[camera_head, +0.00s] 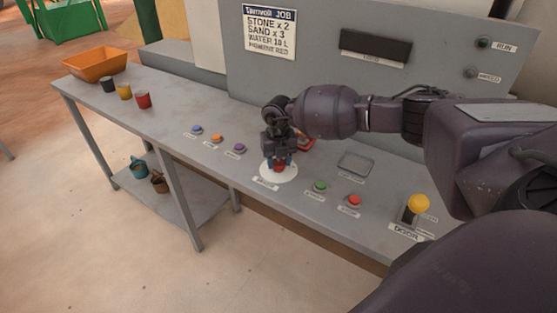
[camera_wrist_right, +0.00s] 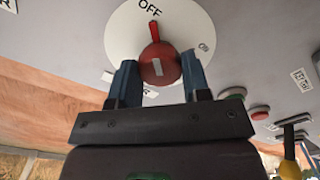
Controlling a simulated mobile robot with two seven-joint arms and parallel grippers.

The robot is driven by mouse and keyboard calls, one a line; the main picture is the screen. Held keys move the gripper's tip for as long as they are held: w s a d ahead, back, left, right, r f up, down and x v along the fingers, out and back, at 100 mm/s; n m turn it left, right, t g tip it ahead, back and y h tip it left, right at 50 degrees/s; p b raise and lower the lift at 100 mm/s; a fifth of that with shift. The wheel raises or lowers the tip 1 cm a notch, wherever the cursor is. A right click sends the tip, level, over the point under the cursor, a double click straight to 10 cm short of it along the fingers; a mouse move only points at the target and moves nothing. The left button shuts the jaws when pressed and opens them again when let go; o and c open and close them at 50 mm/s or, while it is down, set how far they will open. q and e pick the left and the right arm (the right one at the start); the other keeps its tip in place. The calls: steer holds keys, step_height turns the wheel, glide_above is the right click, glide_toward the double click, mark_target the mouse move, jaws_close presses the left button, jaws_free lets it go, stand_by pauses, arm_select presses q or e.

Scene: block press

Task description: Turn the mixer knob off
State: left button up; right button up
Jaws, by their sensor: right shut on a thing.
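The mixer knob is red (camera_wrist_right: 160,65) and sits on a round white dial (camera_wrist_right: 120,38) with OFF and a second, small label, probably ON. Its pointer ridge points up at the OFF label in the right wrist view. My right gripper (camera_wrist_right: 158,75) has its two blue-tipped fingers on either side of the knob and is shut on it. In the head view, my right gripper (camera_head: 277,158) reaches down over the white dial (camera_head: 290,175), and only a little of the red knob (camera_head: 279,169) shows. My left gripper is not in view.
A green button (camera_head: 320,186), a red button (camera_head: 354,200) and a yellow-topped lever (camera_head: 418,205) lie to the right of the dial. Blue, orange and purple buttons (camera_head: 239,147) lie to the left. Cups (camera_head: 143,100) and an orange bin (camera_head: 95,65) stand at the far left.

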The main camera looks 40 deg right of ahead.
mark_target(279, 162)
stand_by(0.4)
steer(key=o, duration=0.9)
step_height(279, 162, up, 11)
steer(key=shift+f+p, duration=0.1)
steer(key=shift+p, duration=0.2)
